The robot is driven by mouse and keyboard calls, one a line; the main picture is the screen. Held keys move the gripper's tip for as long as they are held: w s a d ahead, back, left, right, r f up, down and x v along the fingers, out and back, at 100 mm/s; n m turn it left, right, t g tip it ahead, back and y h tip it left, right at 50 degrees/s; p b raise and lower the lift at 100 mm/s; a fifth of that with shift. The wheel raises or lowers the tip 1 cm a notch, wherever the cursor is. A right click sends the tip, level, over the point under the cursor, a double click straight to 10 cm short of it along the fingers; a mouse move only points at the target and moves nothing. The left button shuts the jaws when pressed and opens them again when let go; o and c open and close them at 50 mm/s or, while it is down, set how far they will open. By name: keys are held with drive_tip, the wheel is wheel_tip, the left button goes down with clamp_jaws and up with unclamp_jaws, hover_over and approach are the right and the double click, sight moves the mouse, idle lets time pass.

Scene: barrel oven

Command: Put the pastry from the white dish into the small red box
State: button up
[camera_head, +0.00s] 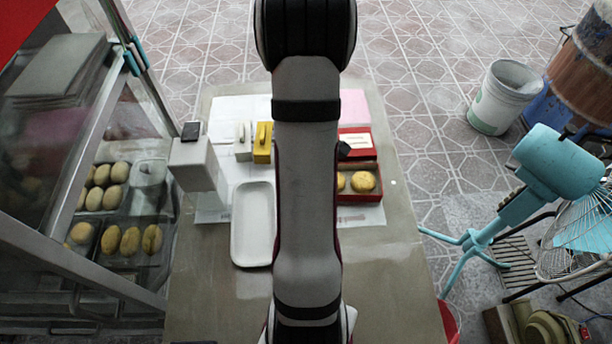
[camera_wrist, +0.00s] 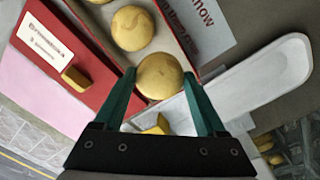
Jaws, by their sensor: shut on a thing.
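My gripper (camera_wrist: 160,85) shows two green fingers in the wrist view, closed on a round golden pastry (camera_wrist: 160,76). The arm hides the gripper and this pastry in the head view. In the wrist view the held pastry overlaps the end of the small red box (camera_wrist: 103,68); its height above the box is hard to tell. Two other pastries (camera_wrist: 132,28) lie in a row in the box, which the head view shows partly behind my arm (camera_head: 379,196). The white dish (camera_head: 253,225) looks empty where visible, left of the arm; it also shows in the wrist view (camera_wrist: 262,80).
The box's raised red lid bears a white label (camera_head: 357,141). A yellow box (camera_head: 262,143) and a white box (camera_head: 242,142) stand left of the arm. A tall white stand (camera_head: 196,165) is near the glass case with pastries (camera_head: 130,241).

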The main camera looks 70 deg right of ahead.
drive_tip(key=f, duration=0.2)
drive_tip(key=w+f, duration=0.1)
drive_tip(key=f, duration=0.1)
drive_tip(key=shift+w+f, duration=0.2)
drive_tip(key=shift+f, duration=0.2)
drive_tip(key=shift+f, duration=0.1)
drive_tip(key=o, duration=1.1)
